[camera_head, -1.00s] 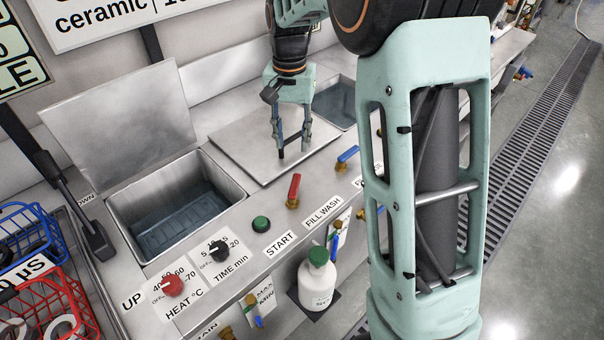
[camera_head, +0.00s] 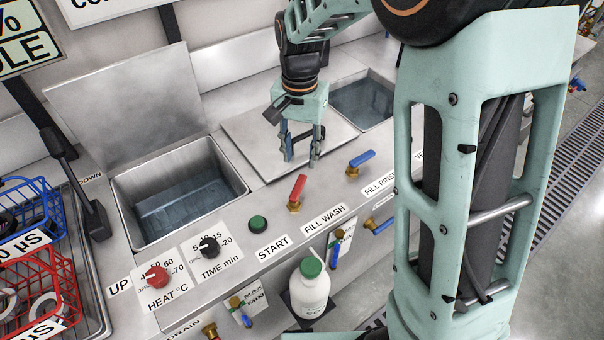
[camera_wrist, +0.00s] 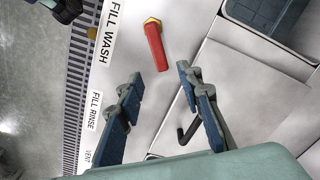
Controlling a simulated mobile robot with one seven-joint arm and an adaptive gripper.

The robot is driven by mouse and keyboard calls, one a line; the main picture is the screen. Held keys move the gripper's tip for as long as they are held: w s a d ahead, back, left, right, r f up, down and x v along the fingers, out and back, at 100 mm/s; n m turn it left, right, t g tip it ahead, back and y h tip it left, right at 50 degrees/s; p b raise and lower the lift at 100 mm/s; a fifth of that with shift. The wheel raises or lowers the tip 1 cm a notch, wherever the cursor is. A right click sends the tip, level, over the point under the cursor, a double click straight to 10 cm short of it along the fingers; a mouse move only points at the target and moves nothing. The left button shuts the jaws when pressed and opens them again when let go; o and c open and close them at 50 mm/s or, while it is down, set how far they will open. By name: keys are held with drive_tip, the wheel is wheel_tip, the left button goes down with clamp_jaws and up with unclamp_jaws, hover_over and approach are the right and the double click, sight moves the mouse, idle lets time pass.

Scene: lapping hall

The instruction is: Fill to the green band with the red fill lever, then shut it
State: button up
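The red fill lever (camera_head: 297,189) stands on a brass valve beside the FILL WASH label, in front of the grey lid. It also shows in the wrist view (camera_wrist: 156,47), beyond my fingertips. My gripper (camera_head: 302,163) is open and empty just behind the lever, pointing down over the lid's front edge. In the wrist view my two fingers (camera_wrist: 160,80) are apart, with nothing between their tips. The wash tank (camera_head: 127,213) is open at the left and holds bluish liquid. I cannot make out a green band in either view.
A blue lever (camera_head: 361,158) stands right of the red one. A green START button (camera_head: 258,223) and HEAT (camera_head: 156,277) and TIME (camera_head: 208,247) knobs lie left. A green-capped white bottle (camera_head: 310,290) stands below the counter front. A lid handle (camera_wrist: 188,132) lies near my fingers.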

sight(301, 180)
wheel_tip(301, 180, down, 8)
drive_tip(key=shift+r+b, duration=0.1)
drive_tip(key=shift+b, duration=0.2)
drive_tip(key=shift+c, duration=0.3)
clamp_jaws()
